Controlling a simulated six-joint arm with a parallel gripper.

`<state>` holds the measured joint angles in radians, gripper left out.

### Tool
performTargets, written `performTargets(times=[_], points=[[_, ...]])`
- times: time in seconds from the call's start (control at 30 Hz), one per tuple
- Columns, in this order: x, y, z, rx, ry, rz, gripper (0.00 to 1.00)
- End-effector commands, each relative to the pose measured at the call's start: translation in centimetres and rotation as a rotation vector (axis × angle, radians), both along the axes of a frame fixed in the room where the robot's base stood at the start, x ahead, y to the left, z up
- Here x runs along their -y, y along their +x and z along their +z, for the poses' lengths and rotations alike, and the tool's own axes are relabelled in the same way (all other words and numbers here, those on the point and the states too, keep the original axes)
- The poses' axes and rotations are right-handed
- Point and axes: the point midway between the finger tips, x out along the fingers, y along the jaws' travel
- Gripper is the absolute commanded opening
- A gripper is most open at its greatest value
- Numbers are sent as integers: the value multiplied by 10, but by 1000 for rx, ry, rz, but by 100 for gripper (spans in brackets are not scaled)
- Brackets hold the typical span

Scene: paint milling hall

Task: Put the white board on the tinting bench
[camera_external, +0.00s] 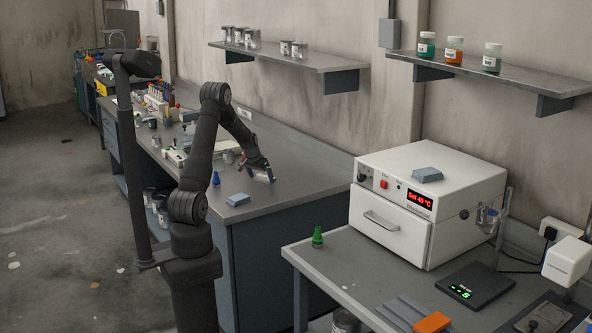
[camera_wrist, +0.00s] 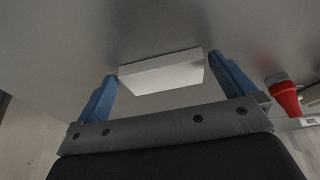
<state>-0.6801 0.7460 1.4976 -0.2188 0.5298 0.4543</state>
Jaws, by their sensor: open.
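The white board (camera_wrist: 165,76) shows in the wrist view as a pale flat-faced block between my two blue fingers. In the external view, a small light patch of it (camera_external: 262,178) shows at the fingers, low over the long grey bench (camera_external: 290,168). My gripper (camera_wrist: 162,68) is open, with a finger at either end of the board; whether they touch it is hard to tell. The board's underside is hidden. A second grey bench (camera_external: 315,258) stands at the front right; no label shows which one is the tinting bench.
A blue-grey block (camera_external: 238,199) and a blue bottle (camera_external: 215,178) stand near my gripper. The front bench holds a white oven (camera_external: 400,190), a green bottle (camera_external: 317,237) and a black scale (camera_external: 475,285).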

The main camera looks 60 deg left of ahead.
Motion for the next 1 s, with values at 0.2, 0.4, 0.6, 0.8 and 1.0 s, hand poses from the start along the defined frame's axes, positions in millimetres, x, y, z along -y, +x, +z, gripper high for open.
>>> performTargets(times=[0.2, 0.4, 0.6, 0.8, 1.0], points=[[3, -9, 27, 3, 4, 0, 100], [9, -23, 63, 4, 4, 1, 100], [14, -35, 94, 3, 2, 1, 100], [17, -42, 109, 0, 0, 1, 100], [17, -43, 111, 0, 0, 0, 100]])
